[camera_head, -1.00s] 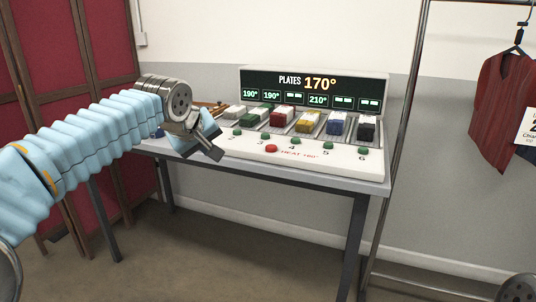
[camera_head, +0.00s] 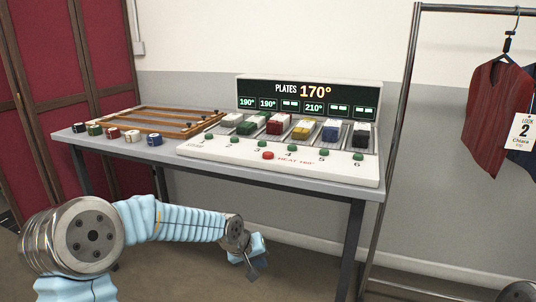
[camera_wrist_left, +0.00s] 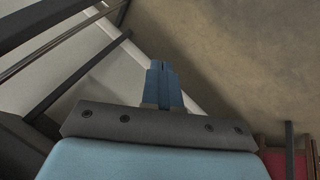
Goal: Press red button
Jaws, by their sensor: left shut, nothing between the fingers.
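The red button (camera_head: 268,155) sits at the front edge of a white console (camera_head: 230,152), beside the lettering "HEAT". Several green buttons (camera_head: 291,147) numbered 1 to 6 run along the console. Its display (camera_head: 308,95) reads "PLATES 170°", with smaller readings of 190°, 190° and 210°. My left gripper (camera_head: 252,270) is below the table's front edge, clear of the console and the red button. In the left wrist view its blue fingers (camera_wrist_left: 163,85) are together with nothing between them, over the floor and wall. My right gripper does not show.
Coloured blocks (camera_head: 275,124) stand in slots behind the buttons. A wooden rack (camera_head: 150,121) and several small blocks (camera_head: 133,136) are on the table's left part. A metal garment rail (camera_head: 398,150) with a red vest (camera_head: 494,115) stands at right.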

